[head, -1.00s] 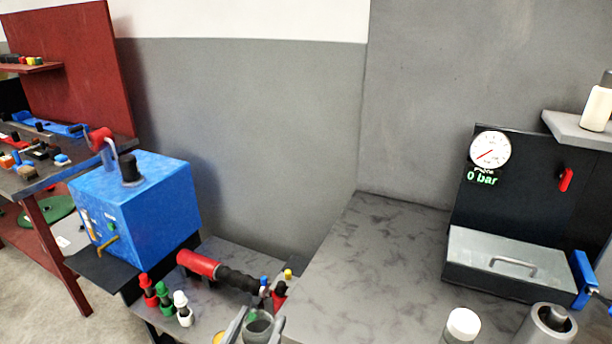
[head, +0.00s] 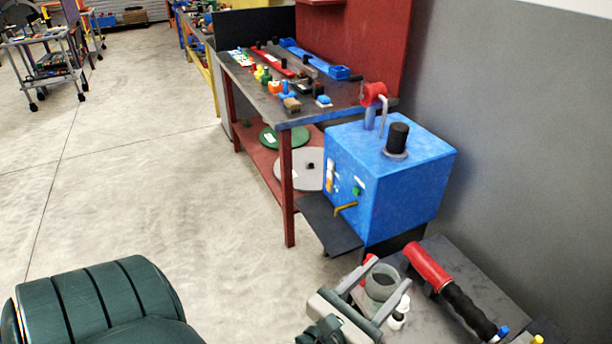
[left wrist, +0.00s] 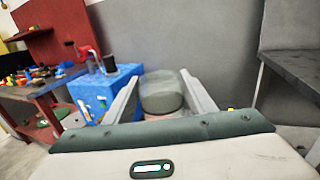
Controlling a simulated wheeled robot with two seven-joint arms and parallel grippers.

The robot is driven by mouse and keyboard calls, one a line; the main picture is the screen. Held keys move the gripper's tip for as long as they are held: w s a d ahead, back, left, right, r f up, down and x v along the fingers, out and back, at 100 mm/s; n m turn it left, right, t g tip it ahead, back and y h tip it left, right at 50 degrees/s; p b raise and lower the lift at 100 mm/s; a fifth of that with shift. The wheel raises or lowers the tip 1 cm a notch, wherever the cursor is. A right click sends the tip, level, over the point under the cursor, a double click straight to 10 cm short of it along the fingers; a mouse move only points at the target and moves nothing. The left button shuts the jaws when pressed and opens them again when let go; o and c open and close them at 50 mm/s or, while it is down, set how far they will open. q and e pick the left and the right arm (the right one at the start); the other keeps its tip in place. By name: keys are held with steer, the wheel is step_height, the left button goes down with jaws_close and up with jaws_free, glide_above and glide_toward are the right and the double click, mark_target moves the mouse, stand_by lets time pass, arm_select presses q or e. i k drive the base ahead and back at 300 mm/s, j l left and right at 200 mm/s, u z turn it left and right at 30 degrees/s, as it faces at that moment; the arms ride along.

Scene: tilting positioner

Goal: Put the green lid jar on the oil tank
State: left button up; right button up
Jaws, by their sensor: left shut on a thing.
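The oil tank (head: 385,185) is a blue box with a black cap (head: 397,138) on top, a red-topped crank or pump and a brass tap at its front. It also shows in the left wrist view (left wrist: 90,92). My left gripper (head: 372,293) is shut on a grey, translucent jar (head: 380,281), also seen between the fingers in the left wrist view (left wrist: 162,94). The jar is in front of and below the tank's top, apart from it in the head view. I cannot make out a green lid clearly. My right gripper is not in view.
A red and black tool (head: 450,290) lies on the grey bench right of the jar. A small white-capped bottle (head: 399,312) stands below the jar, partly hidden. A red workbench (head: 262,92) with many small parts is behind the tank. Open floor lies left.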

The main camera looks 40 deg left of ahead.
mark_target(334, 236)
steer(key=i+j, duration=0.1)
steer(key=j, duration=0.2)
steer(key=i+j, duration=0.1)
steer(key=j, duration=0.25)
steer(key=i+j+u, duration=0.1)
steer(key=j, duration=0.2)
steer(key=i+j, duration=0.15)
steer(key=j, duration=0.15)
